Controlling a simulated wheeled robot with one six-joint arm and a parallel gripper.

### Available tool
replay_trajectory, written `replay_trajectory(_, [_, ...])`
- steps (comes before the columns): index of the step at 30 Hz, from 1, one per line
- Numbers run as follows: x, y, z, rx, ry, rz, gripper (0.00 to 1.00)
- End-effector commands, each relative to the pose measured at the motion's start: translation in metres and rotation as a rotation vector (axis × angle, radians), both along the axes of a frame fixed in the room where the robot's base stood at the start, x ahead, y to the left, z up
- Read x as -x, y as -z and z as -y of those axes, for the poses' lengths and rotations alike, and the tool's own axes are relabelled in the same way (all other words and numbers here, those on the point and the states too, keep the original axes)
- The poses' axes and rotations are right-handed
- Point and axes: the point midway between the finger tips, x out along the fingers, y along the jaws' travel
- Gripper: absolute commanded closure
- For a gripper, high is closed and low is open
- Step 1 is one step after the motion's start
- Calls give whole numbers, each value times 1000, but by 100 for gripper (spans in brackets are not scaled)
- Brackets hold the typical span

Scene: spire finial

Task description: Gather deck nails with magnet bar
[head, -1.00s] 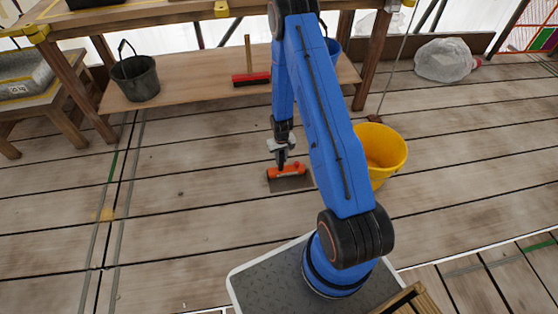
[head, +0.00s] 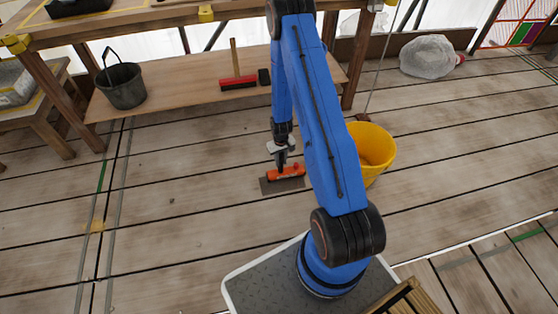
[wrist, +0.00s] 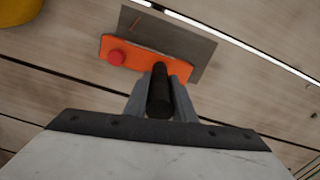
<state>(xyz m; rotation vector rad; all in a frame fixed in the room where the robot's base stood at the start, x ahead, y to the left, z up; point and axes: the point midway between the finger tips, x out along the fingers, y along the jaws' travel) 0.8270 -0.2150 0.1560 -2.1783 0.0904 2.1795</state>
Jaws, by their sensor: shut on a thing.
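The magnet bar (head: 286,172) has an orange body over a flat grey plate, and it is low over the deck boards, left of the yellow bucket. In the wrist view the magnet bar (wrist: 150,56) shows a red knob on its orange body and a black grip. My gripper (head: 282,160) is shut on that black grip; in the wrist view my gripper (wrist: 160,92) has a finger on each side of it. I cannot tell whether the plate touches the deck. A small dark speck (head: 172,200) lies on the deck at left; I cannot tell whether it is a nail.
The yellow bucket (head: 378,150) stands close right of the bar, partly behind my arm. The deck to the left is mostly clear.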

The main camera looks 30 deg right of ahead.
Motion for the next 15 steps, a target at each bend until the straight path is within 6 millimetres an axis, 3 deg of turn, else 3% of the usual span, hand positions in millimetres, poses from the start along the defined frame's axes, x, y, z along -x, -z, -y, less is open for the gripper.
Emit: replay_trajectory(15, [28, 0, -8, 0, 0, 0, 100])
